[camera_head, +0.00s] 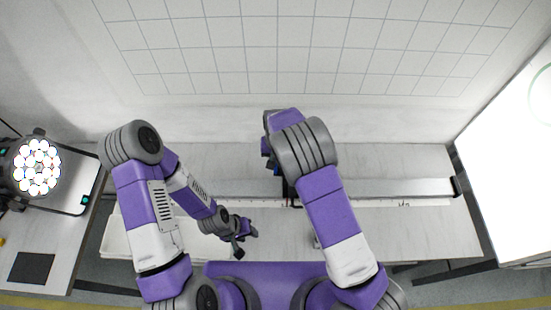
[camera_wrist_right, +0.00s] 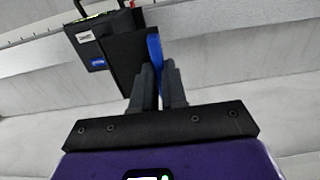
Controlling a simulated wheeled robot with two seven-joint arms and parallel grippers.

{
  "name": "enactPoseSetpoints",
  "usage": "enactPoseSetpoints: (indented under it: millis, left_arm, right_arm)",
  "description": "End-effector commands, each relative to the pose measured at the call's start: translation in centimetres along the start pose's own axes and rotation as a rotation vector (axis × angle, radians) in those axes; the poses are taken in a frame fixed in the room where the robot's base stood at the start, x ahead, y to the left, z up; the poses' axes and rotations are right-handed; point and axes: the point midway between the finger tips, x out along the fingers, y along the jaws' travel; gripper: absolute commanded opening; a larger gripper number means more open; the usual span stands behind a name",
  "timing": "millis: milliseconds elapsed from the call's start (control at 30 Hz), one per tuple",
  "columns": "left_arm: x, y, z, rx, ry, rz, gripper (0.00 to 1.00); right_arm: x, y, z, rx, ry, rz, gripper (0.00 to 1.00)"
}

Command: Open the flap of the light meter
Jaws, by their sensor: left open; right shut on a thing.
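The light meter (camera_wrist_right: 92,50) is a dark box with a white label, a blue label and a green-lit strip on top, at the upper left of the right wrist view. A blue strip (camera_wrist_right: 154,48) stands at its right side, apparently the flap's edge. My right gripper (camera_wrist_right: 158,80) is shut on this strip, with its dark fingers on either side. How far the flap stands open I cannot tell. In the head view my right arm hides the right gripper and most of the meter. My left gripper (camera_head: 246,243) is open and empty over the bench front, left of centre.
A metal rail (camera_head: 390,188) runs along the bench (camera_head: 400,230). A pale tray (camera_head: 115,238) lies at the left, partly behind my left arm. A lit par can (camera_head: 37,167) stands at the far left. A white panel (camera_head: 510,150) rises at the right.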

Motion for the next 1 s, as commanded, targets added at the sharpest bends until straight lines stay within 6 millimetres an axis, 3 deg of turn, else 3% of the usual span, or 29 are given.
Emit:
enactPoseSetpoints:
  millis: [500, 967, 1000]
  left_arm:
    - [4.3, -1.6, -0.2, 0.000, 0.000, 0.000, 0.43]
    - [4.6, -1.7, -0.2, 0.000, 0.000, 0.000, 0.43]
    - [4.6, -1.7, -0.2, 0.000, 0.000, 0.000, 0.43]
  right_arm:
    - [-1.0, 2.0, 0.0, 0.005, -0.002, -0.281, 0.00]
    - [-1.6, 2.2, 0.0, 0.000, -0.001, -0.318, 0.00]
    - [-1.6, 2.2, 0.0, 0.000, -0.001, -0.318, 0.18]
